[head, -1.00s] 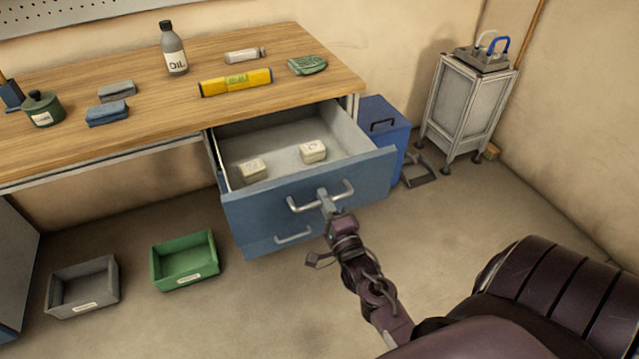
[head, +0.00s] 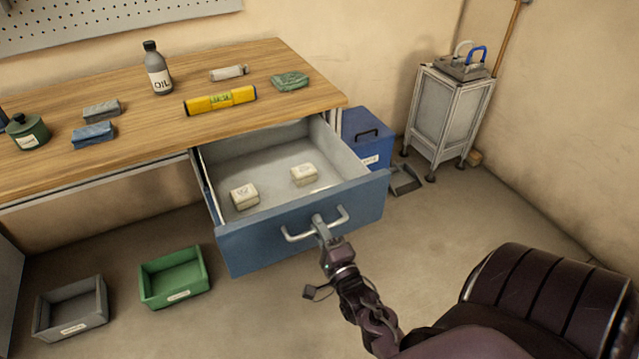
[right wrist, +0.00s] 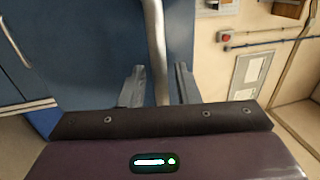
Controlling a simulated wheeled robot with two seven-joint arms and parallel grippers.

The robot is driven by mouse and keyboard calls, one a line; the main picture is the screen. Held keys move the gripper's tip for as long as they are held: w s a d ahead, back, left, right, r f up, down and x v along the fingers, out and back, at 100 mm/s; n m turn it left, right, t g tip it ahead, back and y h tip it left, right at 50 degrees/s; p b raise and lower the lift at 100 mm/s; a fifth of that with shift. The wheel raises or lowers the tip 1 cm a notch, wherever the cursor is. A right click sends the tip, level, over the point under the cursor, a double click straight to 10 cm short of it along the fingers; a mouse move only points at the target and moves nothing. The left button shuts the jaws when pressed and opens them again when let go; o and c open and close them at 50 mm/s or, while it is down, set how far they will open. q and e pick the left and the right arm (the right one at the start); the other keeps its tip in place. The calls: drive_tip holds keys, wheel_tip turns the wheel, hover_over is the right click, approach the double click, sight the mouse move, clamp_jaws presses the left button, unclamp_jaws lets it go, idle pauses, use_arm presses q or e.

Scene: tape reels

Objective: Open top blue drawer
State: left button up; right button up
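The top blue drawer (head: 345,213) is pulled well out from under the workbench, its inside showing in the head view. Its curved metal handle (head: 341,216) is on the front face. In the right wrist view the handle bar (right wrist: 155,45) passes between the two fingers of my right gripper (right wrist: 160,85). A narrow gap shows on each side of the bar, so the fingers look open around it. My left gripper is in neither view.
Two small pale boxes (head: 244,196) (head: 304,175) lie in the drawer. The wooden workbench (head: 130,120) holds an oil bottle (head: 159,72) and a yellow level (head: 220,101). Green (head: 174,278) and grey (head: 71,309) bins stand on the floor. A blue box (head: 367,141) stands behind the drawer.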

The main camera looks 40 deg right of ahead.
drive_tip(key=p+v, duration=0.2)
drive_tip(key=v, duration=0.5)
drive_tip(key=shift+s, duration=0.35)
drive_tip(key=shift+a+f, duration=0.1)
